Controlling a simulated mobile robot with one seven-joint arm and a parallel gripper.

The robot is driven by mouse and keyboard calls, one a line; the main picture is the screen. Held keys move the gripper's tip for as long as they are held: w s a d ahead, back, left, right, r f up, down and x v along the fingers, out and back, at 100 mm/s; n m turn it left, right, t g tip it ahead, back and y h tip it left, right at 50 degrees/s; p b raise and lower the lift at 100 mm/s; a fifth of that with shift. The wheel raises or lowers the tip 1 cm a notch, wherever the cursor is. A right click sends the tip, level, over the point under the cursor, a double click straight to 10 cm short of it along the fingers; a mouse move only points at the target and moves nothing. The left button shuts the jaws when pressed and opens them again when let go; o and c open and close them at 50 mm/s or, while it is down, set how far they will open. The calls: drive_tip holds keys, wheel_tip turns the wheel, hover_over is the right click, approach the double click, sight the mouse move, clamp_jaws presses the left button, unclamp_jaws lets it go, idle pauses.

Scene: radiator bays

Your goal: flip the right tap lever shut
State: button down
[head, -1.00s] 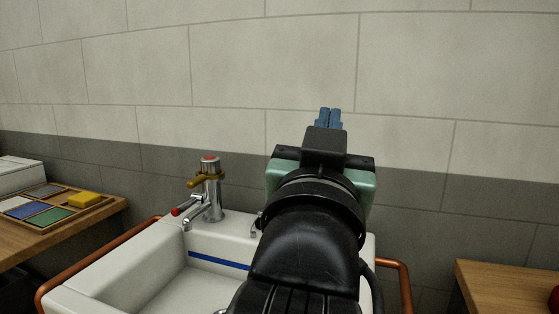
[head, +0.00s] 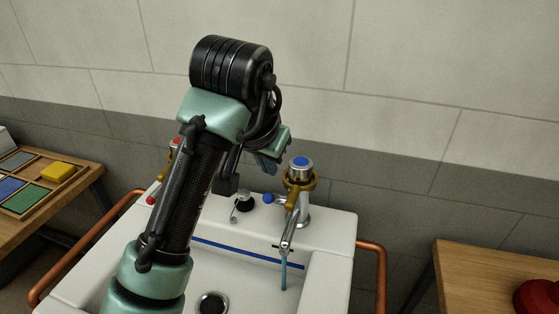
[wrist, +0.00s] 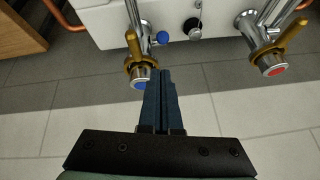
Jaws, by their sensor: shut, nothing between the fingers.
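The right tap (head: 301,190) is chrome with a blue cap and stands on the sink's back ledge. A thin blue stream of water (head: 284,272) runs from its spout. Its brass lever (head: 292,199) points down toward the front in the head view; the brass also shows in the wrist view (wrist: 133,47). A blue knob (head: 267,198) sits at its side. My gripper (head: 266,164) is shut and empty, just left of the tap's top in the head view. In the wrist view its blue fingertips (wrist: 161,72) are close beside the blue cap; I cannot tell whether they touch.
The left tap, with a red cap (wrist: 272,69), is partly hidden behind my arm in the head view. A black plug with a chain (head: 244,204) lies between the taps. A copper rail (head: 372,262) runs around the white sink (head: 335,262). Wooden tables (head: 478,268) flank it.

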sight(275, 196)
drive_tip(key=shift+w+f, duration=0.1)
idle(0.3)
drive_tip(key=b+x, duration=0.1)
drive_tip(key=x, duration=0.8)
drive_tip(key=shift+w+f, duration=0.1)
drive_tip(key=shift+f, duration=0.25)
drive_tip(key=shift+f, duration=0.1)
drive_tip(key=shift+f, duration=0.1)
drive_tip(key=shift+s+t+b, duration=0.3)
drive_tip(key=shift+b, duration=0.05)
